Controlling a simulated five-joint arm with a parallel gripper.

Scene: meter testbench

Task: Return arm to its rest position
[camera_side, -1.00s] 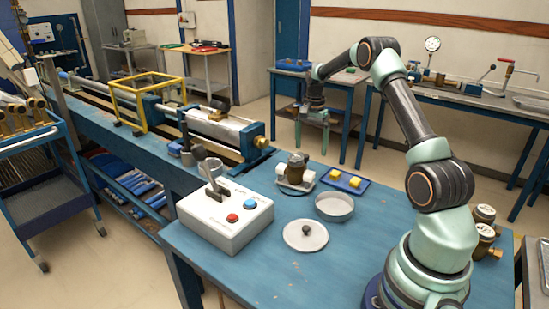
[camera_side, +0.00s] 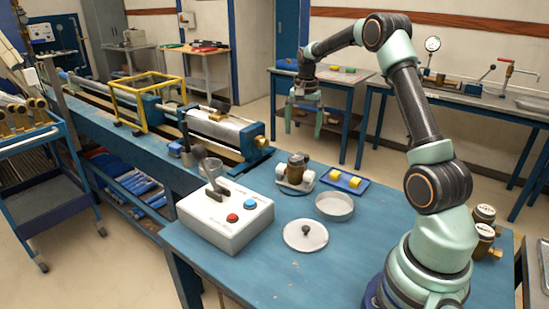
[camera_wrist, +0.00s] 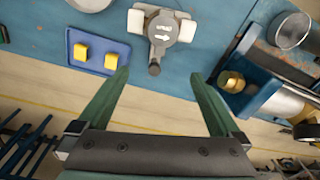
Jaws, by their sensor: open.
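My gripper (camera_side: 303,129) is open and empty, held in the air near the far edge of the blue table (camera_side: 262,270). In the wrist view, its two green fingers (camera_wrist: 159,73) are spread wide with nothing between them. A small meter (camera_side: 297,168) sits on a white holder on the table. In the wrist view, the meter (camera_wrist: 170,28) lies beyond the fingertips, its face marked with an arrow. My fingers look apart from it.
A blue tray (camera_side: 331,182) with yellow blocks, a round dish (camera_side: 334,206), a knobbed lid (camera_side: 305,235) and a control box (camera_side: 225,222) with red and blue buttons stand on the table. A long bench (camera_side: 170,165) runs left.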

